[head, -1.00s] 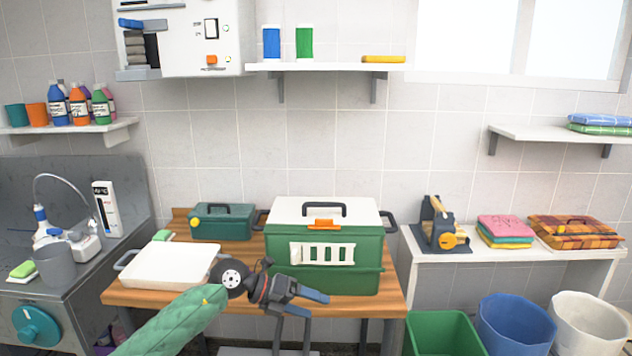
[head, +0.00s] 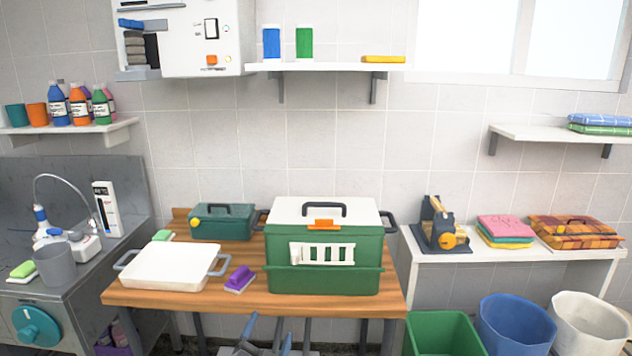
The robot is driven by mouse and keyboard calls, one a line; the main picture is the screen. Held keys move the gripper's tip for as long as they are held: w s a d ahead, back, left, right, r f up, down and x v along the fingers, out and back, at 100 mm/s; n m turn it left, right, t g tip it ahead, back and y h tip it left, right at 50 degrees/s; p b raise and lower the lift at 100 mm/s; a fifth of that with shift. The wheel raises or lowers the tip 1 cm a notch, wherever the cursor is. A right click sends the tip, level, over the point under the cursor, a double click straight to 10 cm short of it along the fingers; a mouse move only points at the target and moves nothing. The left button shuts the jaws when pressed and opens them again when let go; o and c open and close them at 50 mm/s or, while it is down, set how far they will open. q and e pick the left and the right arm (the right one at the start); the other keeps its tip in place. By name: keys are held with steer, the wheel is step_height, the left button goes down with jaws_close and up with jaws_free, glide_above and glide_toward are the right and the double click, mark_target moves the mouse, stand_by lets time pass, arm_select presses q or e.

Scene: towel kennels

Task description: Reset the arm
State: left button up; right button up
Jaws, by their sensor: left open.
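My left gripper (head: 266,330) shows only by its grey-blue fingertips at the bottom edge of the head view, below the front edge of the wooden table (head: 180,300). The fingers are apart with nothing visible between them. The rest of the left arm is out of view. My right gripper is not in view.
On the table stand a white tray (head: 165,268), a purple brush (head: 240,279), a green toolbox (head: 222,222) and a green carrier with a white lid (head: 325,270). Green (head: 440,335), blue (head: 515,325) and white (head: 590,325) bins stand at the lower right.

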arm_select(q)
steer(key=s+a+f+n+g+y, duration=0.45)
steer(key=s+f, duration=0.25)
steer(key=f, duration=0.5)
steer(key=s+f+n+g, duration=0.1)
steer(key=s+f+g, duration=0.3)
steer(key=s, duration=0.5)
steer(key=s+f+n+g+h, duration=0.1)
steer(key=s+f+g, duration=0.4)
steer(key=s, duration=0.5)
steer(key=s+f+n+g, duration=0.1)
steer(key=s+f+g, duration=0.3)
steer(key=s+f, duration=0.3)
steer(key=s, duration=0.3)
steer(key=shift+a+n+g, duration=0.25)
steer(key=shift+n+g, duration=0.1)
steer(key=shift+w+h, duration=0.15)
steer(key=shift+h, duration=0.1)
